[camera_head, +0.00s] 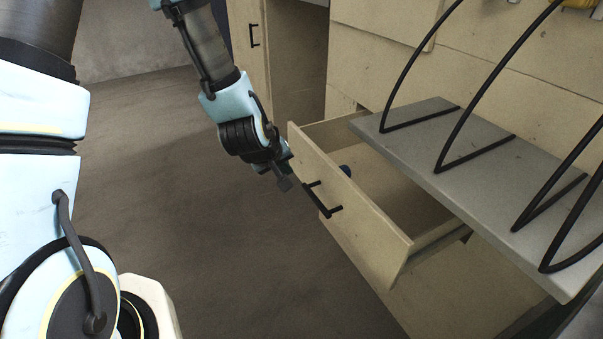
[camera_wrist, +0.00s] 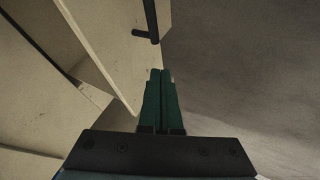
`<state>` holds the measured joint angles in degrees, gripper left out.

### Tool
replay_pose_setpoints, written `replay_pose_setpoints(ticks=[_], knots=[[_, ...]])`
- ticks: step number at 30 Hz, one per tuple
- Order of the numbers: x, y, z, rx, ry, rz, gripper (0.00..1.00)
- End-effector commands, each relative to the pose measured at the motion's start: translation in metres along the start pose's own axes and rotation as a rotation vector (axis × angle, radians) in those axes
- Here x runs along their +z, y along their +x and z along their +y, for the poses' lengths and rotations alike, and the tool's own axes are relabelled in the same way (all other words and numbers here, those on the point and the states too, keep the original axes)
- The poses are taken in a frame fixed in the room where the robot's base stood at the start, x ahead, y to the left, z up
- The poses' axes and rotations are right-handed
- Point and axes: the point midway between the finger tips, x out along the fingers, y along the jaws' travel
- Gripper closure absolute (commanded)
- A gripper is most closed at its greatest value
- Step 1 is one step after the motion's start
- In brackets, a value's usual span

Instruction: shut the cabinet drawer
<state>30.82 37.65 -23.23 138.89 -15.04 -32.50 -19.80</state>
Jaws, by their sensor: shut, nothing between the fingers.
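The cabinet drawer (camera_head: 352,200) stands pulled out from the pale wooden cabinet (camera_head: 370,55) in the head view. Its front panel carries a black bar handle (camera_head: 322,200), and a small dark blue thing (camera_head: 345,170) shows inside it. My gripper (camera_head: 285,184) is just left of the drawer front, near the handle. In the wrist view my gripper (camera_wrist: 161,75) has its two green fingers together and empty, beside the edge of the drawer front (camera_wrist: 110,45). The handle (camera_wrist: 150,20) shows just beyond the fingertips. I cannot tell whether the fingers touch the panel.
A grey shelf (camera_head: 480,175) with several black curved wire racks (camera_head: 455,110) juts out over the right part of the drawer. A cabinet door with a handle (camera_head: 254,35) is at the back. The grey floor (camera_head: 200,220) left of the drawer is clear.

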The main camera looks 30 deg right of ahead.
Motion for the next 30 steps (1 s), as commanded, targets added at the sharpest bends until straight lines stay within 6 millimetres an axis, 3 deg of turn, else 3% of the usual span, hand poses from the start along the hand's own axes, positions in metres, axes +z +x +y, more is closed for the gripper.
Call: replay_pose_setpoints(ticks=[15, 21, 30], knots=[[0.001, 0.086, -0.001, -0.003, -0.001, -0.003, 1.0], [-0.001, 0.098, 0.025, -0.001, 0.004, 0.0, 1.0], [0.0, 0.105, 0.034, -0.003, 0.001, -0.001, 1.0]])
